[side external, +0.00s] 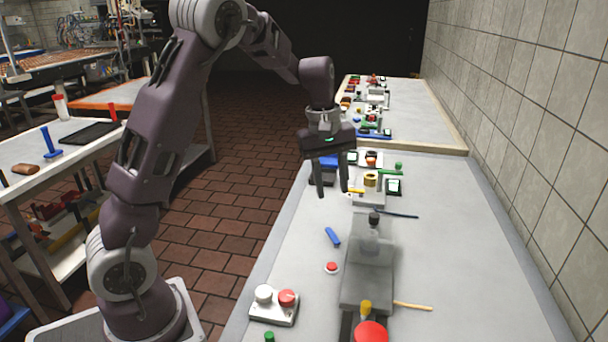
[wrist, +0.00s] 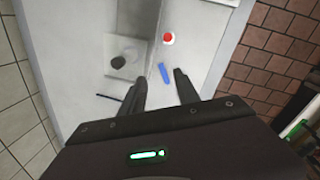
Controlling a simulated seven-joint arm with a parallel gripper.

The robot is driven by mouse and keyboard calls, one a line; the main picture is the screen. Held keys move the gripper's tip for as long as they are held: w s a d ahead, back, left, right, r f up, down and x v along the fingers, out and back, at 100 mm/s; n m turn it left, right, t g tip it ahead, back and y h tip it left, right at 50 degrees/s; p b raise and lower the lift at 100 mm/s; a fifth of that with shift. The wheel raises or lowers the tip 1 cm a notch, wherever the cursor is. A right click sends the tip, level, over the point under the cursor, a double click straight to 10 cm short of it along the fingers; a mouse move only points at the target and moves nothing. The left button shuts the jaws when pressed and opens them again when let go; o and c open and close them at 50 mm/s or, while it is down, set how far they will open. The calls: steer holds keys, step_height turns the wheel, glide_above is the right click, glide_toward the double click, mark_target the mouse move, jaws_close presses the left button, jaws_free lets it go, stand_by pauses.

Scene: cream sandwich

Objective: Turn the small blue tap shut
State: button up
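A small blue bar-shaped piece (side external: 333,237) is on the grey table, left of a grey block; it may be the tap's handle, but no tap body is clear. The same blue piece shows in the wrist view (wrist: 164,73), a little beyond my fingertips and between their lines. My gripper (side external: 332,192) points down above the table, beyond the blue piece in the side view. In the wrist view my gripper (wrist: 160,82) has its two fingers apart with nothing between them. It does not touch the blue piece.
A red button (side external: 331,268) sits near the blue piece. A grey block (side external: 368,275) with a black knob (side external: 374,220) stands to its right. A two-button box (side external: 274,310) is at the front left. Several coloured parts crowd the table's far end.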

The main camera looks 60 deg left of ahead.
steer(key=s+d+r+m+t, duration=0.2)
steer(key=s+d+r+m, duration=0.4)
steer(key=s+d+r, duration=0.2)
steer(key=s+r, duration=0.2)
steer(key=s, duration=0.2)
steer(key=shift+s+d+m, duration=0.3)
steer(key=shift+s+m, duration=0.1)
steer(key=shift+w+f, duration=0.1)
steer(key=n+g+y, duration=0.1)
steer(key=n+g, duration=0.2)
steer(key=n, duration=0.5)
glide_above(330, 230)
step_height(330, 230, down, 19)
steer(key=shift+d+f, duration=0.1)
step_height(330, 230, down, 6)
steer(key=shift+r, duration=0.1)
steer(key=shift+f, duration=0.65)
jaws_close()
